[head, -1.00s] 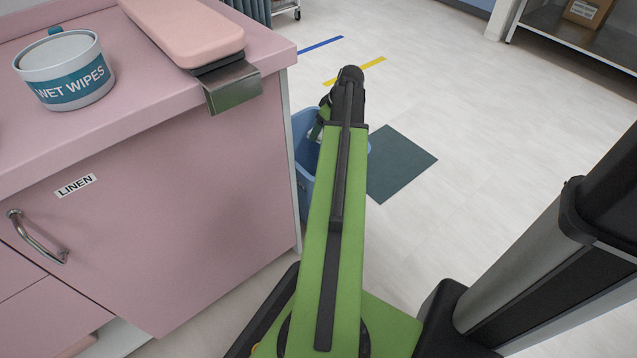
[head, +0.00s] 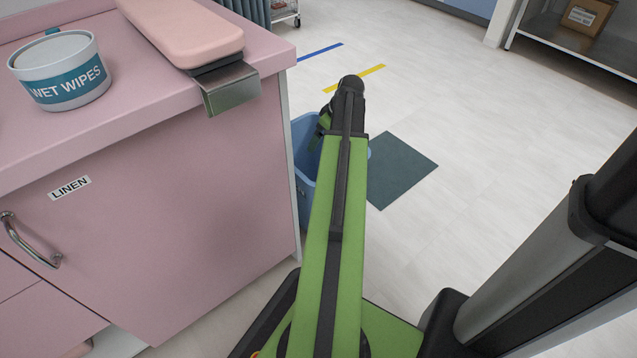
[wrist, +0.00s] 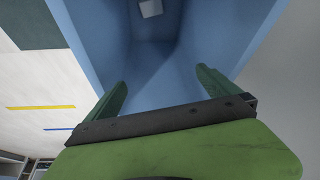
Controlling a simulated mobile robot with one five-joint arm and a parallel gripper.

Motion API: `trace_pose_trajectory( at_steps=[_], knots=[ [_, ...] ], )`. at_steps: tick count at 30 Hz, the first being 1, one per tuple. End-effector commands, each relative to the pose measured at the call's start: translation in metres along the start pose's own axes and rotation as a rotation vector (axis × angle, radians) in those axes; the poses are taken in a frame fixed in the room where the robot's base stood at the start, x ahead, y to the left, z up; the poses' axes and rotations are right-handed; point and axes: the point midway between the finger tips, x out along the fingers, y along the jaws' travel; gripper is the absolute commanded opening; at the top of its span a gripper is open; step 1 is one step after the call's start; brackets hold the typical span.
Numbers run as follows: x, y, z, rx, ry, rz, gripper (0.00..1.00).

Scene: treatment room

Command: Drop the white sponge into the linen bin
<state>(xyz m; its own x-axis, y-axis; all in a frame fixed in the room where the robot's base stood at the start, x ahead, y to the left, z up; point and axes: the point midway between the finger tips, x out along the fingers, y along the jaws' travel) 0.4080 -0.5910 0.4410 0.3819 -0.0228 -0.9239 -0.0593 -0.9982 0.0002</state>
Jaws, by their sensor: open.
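The blue bin (head: 304,175) stands on the floor beside the pink cabinet, partly hidden by my arm in the head view. In the wrist view the bin's inside walls (wrist: 95,30) surround the space ahead of my gripper. The white sponge (wrist: 151,8), a small pale block, lies low inside the bin at the top edge of the wrist view, apart from my fingers. My gripper (wrist: 160,84) is open and empty over the bin, its two green fingers spread. In the head view my gripper is mostly hidden by my arm.
The pink cabinet (head: 190,200) with a LINEN label (head: 69,188) stands close on the left. A wet wipes tub (head: 62,75) and a pink padded item (head: 185,30) are on its top. A dark floor mat (head: 402,170) lies right of the bin. Open floor extends right.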

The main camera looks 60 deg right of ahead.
Motion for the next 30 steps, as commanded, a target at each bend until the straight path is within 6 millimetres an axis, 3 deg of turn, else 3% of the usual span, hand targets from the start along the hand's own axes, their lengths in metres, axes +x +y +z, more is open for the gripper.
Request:
trace_pose_trajectory(
  at_steps=[21, 25, 30],
  knots=[
    [-0.16, -0.001, -0.005, 0.001, 0.0, 0.0, 1.0],
    [-0.17, 0.0, -0.003, 0.0, 0.0, 0.0, 1.0],
    [-0.169, 0.0, -0.001, 0.0, 0.0, 0.0, 1.0]
  ],
)
